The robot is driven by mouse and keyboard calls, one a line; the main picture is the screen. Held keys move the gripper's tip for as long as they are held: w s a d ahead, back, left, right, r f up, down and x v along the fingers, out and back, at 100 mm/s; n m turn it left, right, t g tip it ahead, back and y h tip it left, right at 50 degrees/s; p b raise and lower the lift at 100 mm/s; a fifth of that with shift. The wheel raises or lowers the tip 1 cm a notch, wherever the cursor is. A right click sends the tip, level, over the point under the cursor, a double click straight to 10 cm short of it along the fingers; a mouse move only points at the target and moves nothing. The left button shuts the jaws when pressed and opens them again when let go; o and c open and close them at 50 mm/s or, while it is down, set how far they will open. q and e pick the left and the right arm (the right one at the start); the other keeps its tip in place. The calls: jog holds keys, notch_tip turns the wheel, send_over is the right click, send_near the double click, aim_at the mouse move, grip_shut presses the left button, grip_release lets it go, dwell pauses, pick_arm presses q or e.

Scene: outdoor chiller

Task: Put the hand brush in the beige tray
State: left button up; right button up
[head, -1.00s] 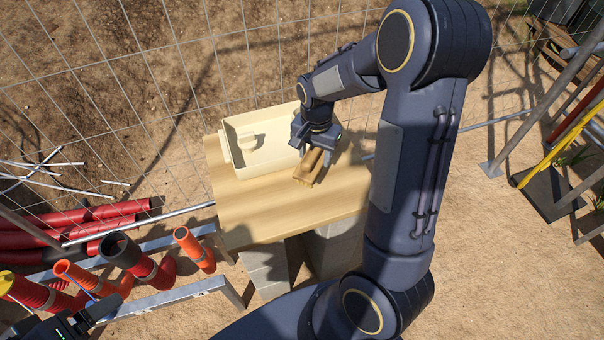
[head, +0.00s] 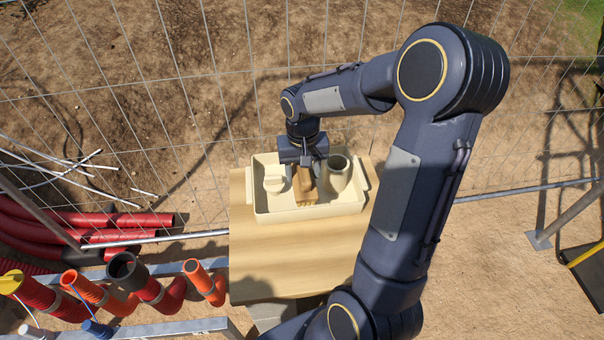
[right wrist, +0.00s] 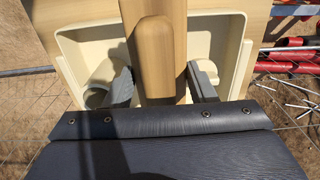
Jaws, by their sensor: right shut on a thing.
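The hand brush (head: 305,187) is a light wooden block with a raised rounded handle. My right gripper (head: 304,162) is shut on it and holds it over the inside of the beige tray (head: 283,215). In the right wrist view the brush (right wrist: 155,55) sits between the two grey fingers, and its block overlaps the wall of the tray (right wrist: 215,22). I cannot tell whether the brush touches the tray floor. Its underside is hidden. My left gripper is not in view.
In the tray, a grey-beige cup-like vessel (head: 339,173) stands right of the brush and a small cream item (head: 273,182) lies left. The wooden table (head: 285,260) is bare in front. Wire fence (head: 215,90) stands behind; red and orange pipes (head: 205,284) lie at left.

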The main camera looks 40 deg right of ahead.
jog(key=w+d+f, duration=0.1)
jog(key=f, duration=0.1)
jog(key=w+d+f, duration=0.3)
jog(key=w+f, duration=0.1)
jog(key=f, duration=0.1)
jog(key=shift+d+p, duration=0.3)
jog(key=shift+d, duration=0.1)
jog(key=shift+f, duration=1.45)
jog(key=shift+f, duration=0.25)
jog(key=o, duration=0.7)
jog(key=shift+r, duration=0.1)
